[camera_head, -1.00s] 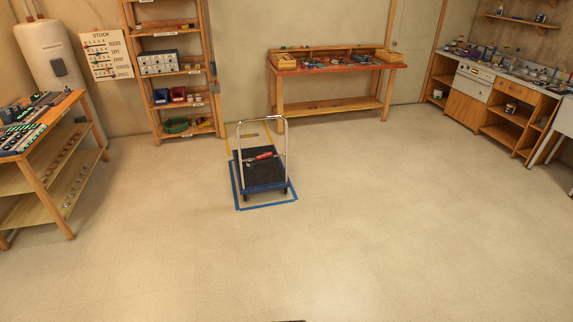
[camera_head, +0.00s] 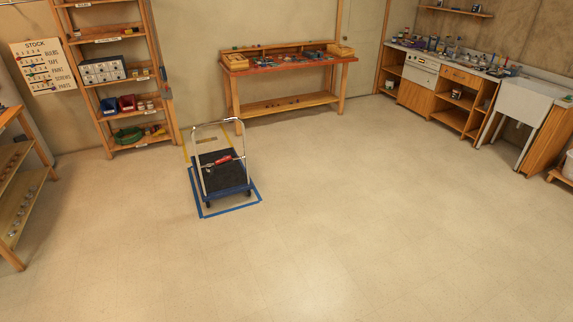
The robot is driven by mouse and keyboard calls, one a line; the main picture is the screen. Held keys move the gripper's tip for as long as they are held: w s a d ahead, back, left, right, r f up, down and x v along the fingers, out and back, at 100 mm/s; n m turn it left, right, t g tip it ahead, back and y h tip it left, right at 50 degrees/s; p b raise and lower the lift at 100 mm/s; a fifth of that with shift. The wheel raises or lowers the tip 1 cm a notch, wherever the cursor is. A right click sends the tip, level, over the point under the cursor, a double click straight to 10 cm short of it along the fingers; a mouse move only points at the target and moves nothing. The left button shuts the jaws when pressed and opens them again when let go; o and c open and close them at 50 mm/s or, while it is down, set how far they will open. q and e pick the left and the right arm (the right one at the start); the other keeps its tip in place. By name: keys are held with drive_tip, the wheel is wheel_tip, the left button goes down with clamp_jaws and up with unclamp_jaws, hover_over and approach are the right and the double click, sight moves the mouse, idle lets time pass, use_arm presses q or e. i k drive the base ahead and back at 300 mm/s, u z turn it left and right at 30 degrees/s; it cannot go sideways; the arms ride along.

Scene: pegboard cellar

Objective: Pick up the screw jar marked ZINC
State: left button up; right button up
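I cannot make out a jar marked ZINC; labels on small items are too small to read. Several small jars sit on a lower shelf of the tall wooden rack (camera_head: 165,100), beside a red bin (camera_head: 127,103) and a blue bin (camera_head: 108,106). Small round items also stand on the shelves of the wooden stand (camera_head: 22,205) at the left edge. Several small containers crowd the long counter (camera_head: 470,65) at the right. Neither of my grippers shows in the head view.
A platform trolley (camera_head: 222,178) with a red item on it stands inside blue floor tape (camera_head: 233,209). A red-topped workbench (camera_head: 290,66) is against the back wall. A white sink (camera_head: 522,100) stands at the right. The floor (camera_head: 350,220) in front is clear.

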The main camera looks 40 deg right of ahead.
sight(210, 170)
drive_tip(key=z, duration=0.65)
drive_tip(key=i, duration=0.5)
drive_tip(key=z, duration=0.55)
drive_tip(key=i, duration=2.2)
drive_tip(key=u, duration=0.3)
drive_tip(key=i, duration=2.05)
drive_tip(key=u, duration=0.8)
